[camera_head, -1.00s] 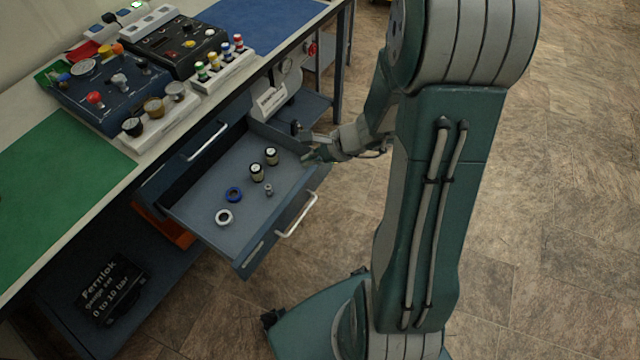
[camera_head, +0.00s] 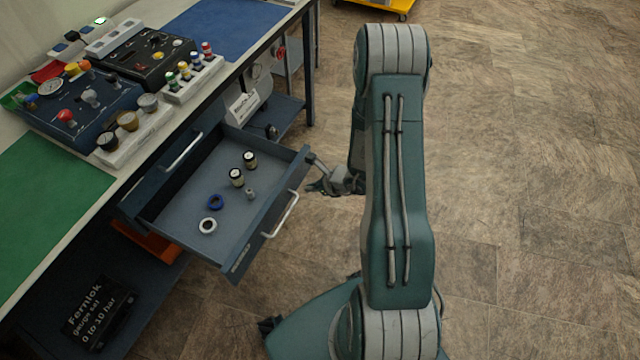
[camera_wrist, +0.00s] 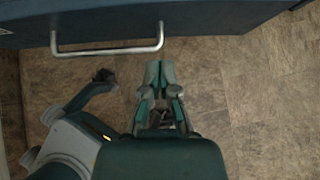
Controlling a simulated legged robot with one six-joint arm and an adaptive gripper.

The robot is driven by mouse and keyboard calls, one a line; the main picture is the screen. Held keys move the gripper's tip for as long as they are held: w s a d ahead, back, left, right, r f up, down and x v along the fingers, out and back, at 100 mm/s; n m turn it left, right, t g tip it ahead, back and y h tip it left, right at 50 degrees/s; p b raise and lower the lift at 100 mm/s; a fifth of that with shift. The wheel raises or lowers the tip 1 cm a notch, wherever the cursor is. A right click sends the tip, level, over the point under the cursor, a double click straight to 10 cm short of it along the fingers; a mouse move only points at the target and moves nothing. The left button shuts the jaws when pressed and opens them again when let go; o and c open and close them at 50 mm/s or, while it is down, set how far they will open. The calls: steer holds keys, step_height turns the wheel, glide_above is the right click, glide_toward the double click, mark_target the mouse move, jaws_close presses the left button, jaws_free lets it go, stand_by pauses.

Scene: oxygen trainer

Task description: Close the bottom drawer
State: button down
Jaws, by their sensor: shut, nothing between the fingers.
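The bottom drawer (camera_head: 190,228) is pulled out from under the workbench, with its front panel facing the floor area at the right. Its silver bar handle (camera_head: 281,215) is on that front panel, and the handle also shows in the wrist view (camera_wrist: 108,50). Inside the drawer lie a blue ring, a white ring and a few small fittings. My gripper (camera_head: 318,187) is just outside the drawer's far right corner. In the wrist view my gripper (camera_wrist: 160,68) is shut and empty, just right of the handle and apart from it. Its exact distance to the panel is unclear.
An upper drawer with a handle (camera_head: 185,151) sits above, apparently shut. The bench top carries a green mat (camera_head: 50,200), a blue mat (camera_head: 232,28) and gauge panels. A black labelled case (camera_head: 100,312) lies on the low shelf. The floor at right is clear.

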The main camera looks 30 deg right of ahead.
mark_target(287, 184)
steer(key=w+a, duration=0.1)
steer(key=w+a+f, duration=0.1)
steer(key=w+a, duration=0.1)
steer(key=w, duration=0.1)
steer(key=shift+f, duration=0.4)
steer(key=shift+w+a, duration=0.2)
steer(key=shift+w, duration=0.15)
steer(key=shift+w+a, duration=0.1)
